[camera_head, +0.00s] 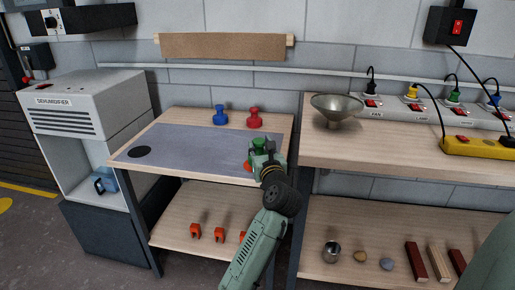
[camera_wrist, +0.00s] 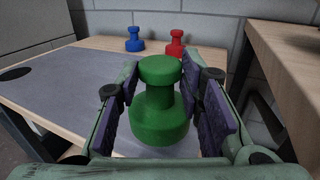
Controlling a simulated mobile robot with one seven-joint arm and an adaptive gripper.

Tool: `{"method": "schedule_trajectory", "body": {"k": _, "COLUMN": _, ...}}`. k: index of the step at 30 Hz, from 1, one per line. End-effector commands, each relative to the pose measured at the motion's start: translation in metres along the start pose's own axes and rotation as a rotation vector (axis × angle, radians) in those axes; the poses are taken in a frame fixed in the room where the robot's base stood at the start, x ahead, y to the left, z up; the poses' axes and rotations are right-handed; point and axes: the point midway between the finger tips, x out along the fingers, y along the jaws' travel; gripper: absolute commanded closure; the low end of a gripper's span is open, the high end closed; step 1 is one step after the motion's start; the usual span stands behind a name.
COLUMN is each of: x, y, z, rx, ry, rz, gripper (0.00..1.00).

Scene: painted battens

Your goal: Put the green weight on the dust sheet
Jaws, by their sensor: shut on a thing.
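The green weight (camera_head: 258,145) is a knobbed, bottle-shaped piece. It stands upright between the pads of my gripper (camera_head: 263,152), and shows large in the wrist view (camera_wrist: 160,105). My gripper (camera_wrist: 160,112) is shut on it. The dust sheet (camera_head: 185,145) is a flat grey sheet on the left table top; it also shows in the wrist view (camera_wrist: 62,90). The weight is at the right part of the sheet. I cannot tell whether its base touches the sheet. My gripper hides part of the weight.
A blue weight (camera_head: 220,116) and a red weight (camera_head: 254,118) stand behind the sheet. A black disc (camera_head: 139,152) lies at the sheet's left end. The sheet's middle is clear. A metal funnel (camera_head: 336,108) stands on the higher right bench. A dehumidifier (camera_head: 75,105) stands left.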

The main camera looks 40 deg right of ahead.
Motion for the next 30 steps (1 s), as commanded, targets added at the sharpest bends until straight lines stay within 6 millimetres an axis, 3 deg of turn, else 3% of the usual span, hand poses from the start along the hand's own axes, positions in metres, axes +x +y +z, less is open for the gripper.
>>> {"method": "schedule_trajectory", "body": {"k": 3, "x": 0.025, "y": 0.000, "z": 0.003, "rx": 0.001, "ry": -0.006, "rz": 0.000, "gripper": 1.00}}
{"method": "schedule_trajectory", "body": {"k": 9, "x": 0.044, "y": -0.001, "z": 0.000, "rx": 0.000, "ry": -0.007, "rz": -0.002, "gripper": 1.00}}
{"method": "schedule_trajectory", "body": {"k": 20, "x": 0.045, "y": 0.000, "z": -0.034, "rx": -0.001, "ry": -0.004, "rz": -0.002, "gripper": 1.00}}
{"method": "schedule_trajectory", "body": {"k": 30, "x": 0.045, "y": 0.000, "z": -0.038, "rx": 0.000, "ry": -0.007, "rz": -0.001, "gripper": 1.00}}
